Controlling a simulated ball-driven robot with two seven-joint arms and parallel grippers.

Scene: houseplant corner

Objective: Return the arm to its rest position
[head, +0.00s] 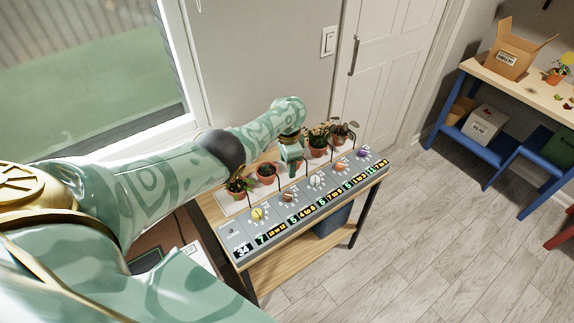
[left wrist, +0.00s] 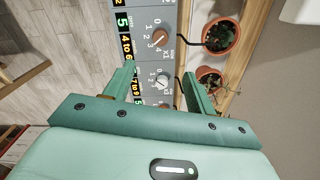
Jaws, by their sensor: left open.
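My left arm (head: 150,180) comes in from the left and reaches out over the plant bench. My left gripper (head: 291,154) points down above the bench, between the potted plants and the grey control panel (head: 229,232). In the left wrist view the gripper (left wrist: 158,78) shows two green fingers spread apart with nothing held between them. Behind them lies the panel with a white knob (left wrist: 161,82) and an orange-brown knob (left wrist: 160,40). My right gripper is not in view.
Several potted plants, such as the left pot (head: 238,189) and a pot at the right (head: 317,150), stand along the bench's back. A window (head: 90,70) and a door (head: 390,70) are behind. A blue workbench (head: 480,130) stands right. Floor (head: 420,240) between is clear.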

